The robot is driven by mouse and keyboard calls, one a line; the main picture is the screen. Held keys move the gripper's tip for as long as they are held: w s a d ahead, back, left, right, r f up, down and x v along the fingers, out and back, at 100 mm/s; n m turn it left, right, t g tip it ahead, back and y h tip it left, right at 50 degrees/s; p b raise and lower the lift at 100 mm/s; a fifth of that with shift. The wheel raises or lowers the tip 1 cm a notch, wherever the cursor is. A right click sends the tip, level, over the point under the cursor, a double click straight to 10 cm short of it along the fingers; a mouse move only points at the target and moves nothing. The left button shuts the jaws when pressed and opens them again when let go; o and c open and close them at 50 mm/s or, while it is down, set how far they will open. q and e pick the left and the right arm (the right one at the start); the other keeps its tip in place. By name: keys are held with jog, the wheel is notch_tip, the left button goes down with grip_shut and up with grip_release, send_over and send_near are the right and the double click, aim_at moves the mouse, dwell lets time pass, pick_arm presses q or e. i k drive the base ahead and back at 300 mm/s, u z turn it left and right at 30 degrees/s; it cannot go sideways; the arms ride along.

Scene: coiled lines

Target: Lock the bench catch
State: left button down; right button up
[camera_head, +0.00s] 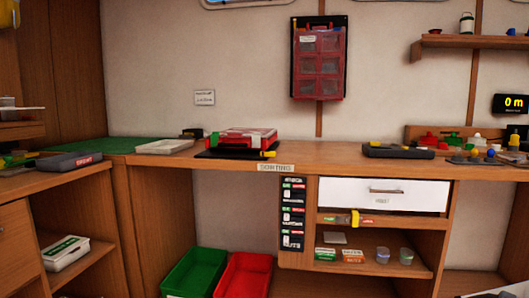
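A wooden bench (330,158) with a label reading SORTING runs across the middle. A red case (247,135) with a pale top lies on a black base on it. A small yellow piece (268,154) shows at the base's right front corner. Under the bench top is a white drawer (420,194) with a bar handle, and it looks closed. I cannot tell which part is the bench catch or whether it is locked. Neither of my grippers is in view.
A green bin (195,272) and a red bin (243,276) stand on the floor below the bench. A black tray (397,151) and several small coloured parts lie on the right of the bench. A red compartment case (319,62) hangs on the wall.

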aim_at(263, 153)
jog(key=u, duration=0.5)
jog(key=i, duration=1.2)
jog(key=z, duration=0.45)
